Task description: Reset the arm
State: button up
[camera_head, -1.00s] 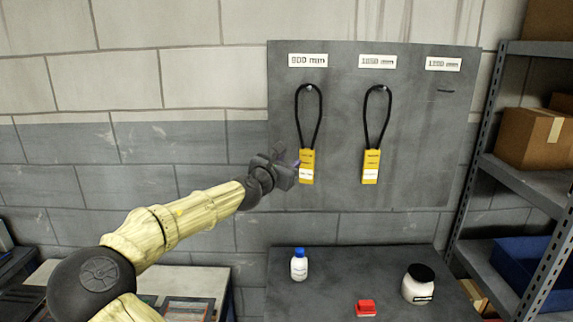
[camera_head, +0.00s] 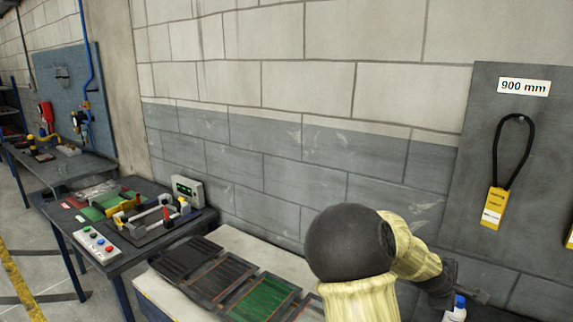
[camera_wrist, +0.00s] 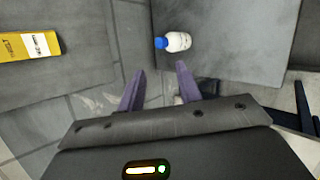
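My gripper (camera_head: 472,293) shows at the lower right of the head view, low in front of the wall and partly hidden by my arm. In the wrist view my gripper (camera_wrist: 160,68) has its two purple fingers apart with nothing held between them. A white bottle with a blue cap (camera_head: 456,311) is just below the gripper in the head view. The same bottle (camera_wrist: 177,42) lies beyond the fingertips in the wrist view, apart from them. My arm is bent, with its dark round joint at the lower middle of the head view.
A black loop with a yellow tag (camera_head: 495,207) hangs on a grey board (camera_head: 470,150) under a "900 mm" label (camera_head: 524,87). Dark and green panels (camera_head: 262,298) lie on a pale bench. A cluttered workbench (camera_head: 130,270) stands at the left. The wall above the arm is clear.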

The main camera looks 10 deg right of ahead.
jog(key=s+a+f+m+y, duration=0.1)
jog(key=s+a+m+y, duration=0.2)
jog(key=a, duration=0.7)
jog(key=s+a+f+m+g+y, duration=0.1)
jog(key=s+a+f+m+y, duration=0.1)
jog(key=s+a, duration=0.4)
jog(key=s+a+f+m+y, duration=0.1)
jog(key=s+a+m+y, duration=0.2)
jog(key=a, duration=1.1)
jog(key=shift+s+a+f+m+g+y, duration=0.3)
jog(key=shift+s+f+m, duration=0.05)
jog(key=shift+s+m, duration=0.75)
jog(key=shift+w, duration=0.15)
jog(key=shift+s, duration=0.2)
jog(key=shift+w, duration=0.15)
